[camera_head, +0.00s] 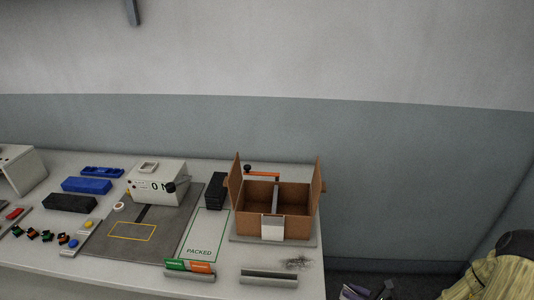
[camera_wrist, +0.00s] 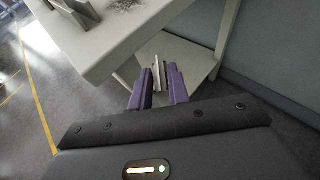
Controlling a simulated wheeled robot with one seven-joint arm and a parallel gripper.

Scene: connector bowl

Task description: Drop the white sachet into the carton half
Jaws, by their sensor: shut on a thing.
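The open brown carton (camera_head: 246,222) stands on a grey plate at the right end of the table. A grey divider (camera_head: 275,197) splits it into a left and a right half, and both look empty from here. My gripper (camera_wrist: 160,88) has purple fingers closed on a thin pale piece seen edge-on, which I take as the white sachet (camera_wrist: 157,70). The gripper is off the table, beyond its edge and above a lower shelf.
The carton's flaps stand up at left and right. Left of it are the green-framed PACKED area (camera_head: 199,251), a white device (camera_head: 157,183) and blue blocks (camera_head: 86,185). Grey holders (camera_head: 269,277) line the front edge. The table corner (camera_wrist: 105,65) is close to my gripper.

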